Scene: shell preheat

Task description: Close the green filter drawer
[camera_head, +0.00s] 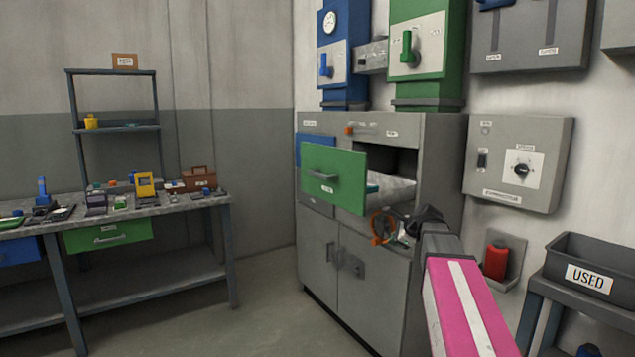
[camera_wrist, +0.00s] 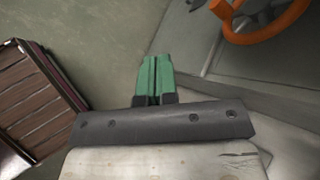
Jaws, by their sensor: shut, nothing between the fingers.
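The green filter drawer (camera_head: 333,178) stands pulled out of the grey cabinet in the head view. The fingertips are hard to make out there.
An orange ring-shaped wheel (camera_head: 382,228) is close to my gripper, and it also shows in the wrist view (camera_wrist: 268,30). A workbench (camera_head: 170,207) with another green drawer (camera_head: 108,237) stands left. A "USED" bin (camera_head: 590,277) is at right. Floor before the cabinet is clear.

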